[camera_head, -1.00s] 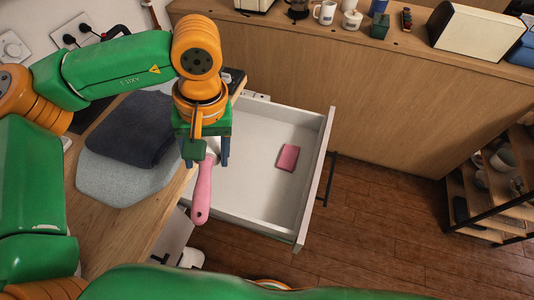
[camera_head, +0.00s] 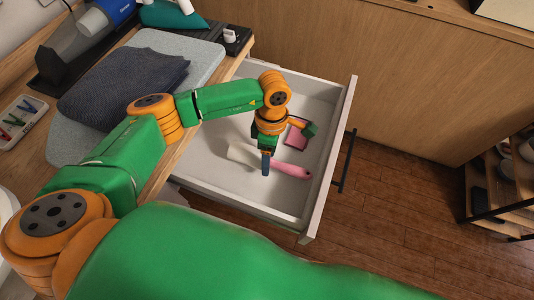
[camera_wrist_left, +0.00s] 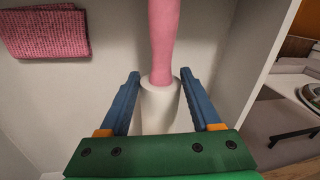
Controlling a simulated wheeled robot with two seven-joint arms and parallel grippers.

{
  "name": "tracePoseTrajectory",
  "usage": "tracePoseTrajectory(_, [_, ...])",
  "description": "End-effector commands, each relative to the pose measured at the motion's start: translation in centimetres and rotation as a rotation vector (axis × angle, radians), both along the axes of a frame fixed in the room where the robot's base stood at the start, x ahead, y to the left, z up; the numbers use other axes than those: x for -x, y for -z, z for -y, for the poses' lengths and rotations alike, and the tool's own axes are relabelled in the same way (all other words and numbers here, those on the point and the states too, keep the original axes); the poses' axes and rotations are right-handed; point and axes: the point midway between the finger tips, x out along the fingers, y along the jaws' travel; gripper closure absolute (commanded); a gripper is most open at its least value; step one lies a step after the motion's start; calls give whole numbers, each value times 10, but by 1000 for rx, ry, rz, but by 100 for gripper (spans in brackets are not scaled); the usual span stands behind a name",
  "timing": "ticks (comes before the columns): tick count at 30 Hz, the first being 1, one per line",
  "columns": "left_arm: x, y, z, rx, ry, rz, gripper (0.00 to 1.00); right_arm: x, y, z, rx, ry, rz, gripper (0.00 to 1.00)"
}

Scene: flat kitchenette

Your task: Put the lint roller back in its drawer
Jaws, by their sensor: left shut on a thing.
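The lint roller, with its pink handle (camera_head: 292,170) and white roller head, is inside the open white drawer (camera_head: 322,165). My left gripper (camera_head: 266,170) is over the drawer and shut on the lint roller near where the handle meets the head. In the left wrist view the fingers (camera_wrist_left: 160,88) stand on either side of the white head (camera_wrist_left: 160,105), and the pink handle (camera_wrist_left: 162,40) points away from me. I cannot tell whether the roller touches the drawer floor. My right gripper is not in view.
The worktop holds a dark folded cloth (camera_head: 120,90) on an ironing board (camera_head: 205,62). A dark shelf stands at the right.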

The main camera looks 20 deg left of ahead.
Motion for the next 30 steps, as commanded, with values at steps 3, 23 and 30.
tracePoseTrajectory(3, [1,19,0,0,0,-3,96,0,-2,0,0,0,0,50])
tracePoseTrajectory(23, [0,26,0,0,2,0,6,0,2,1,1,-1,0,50])
tracePoseTrajectory(30, [-1,19,0,1,2,2,6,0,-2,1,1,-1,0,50])
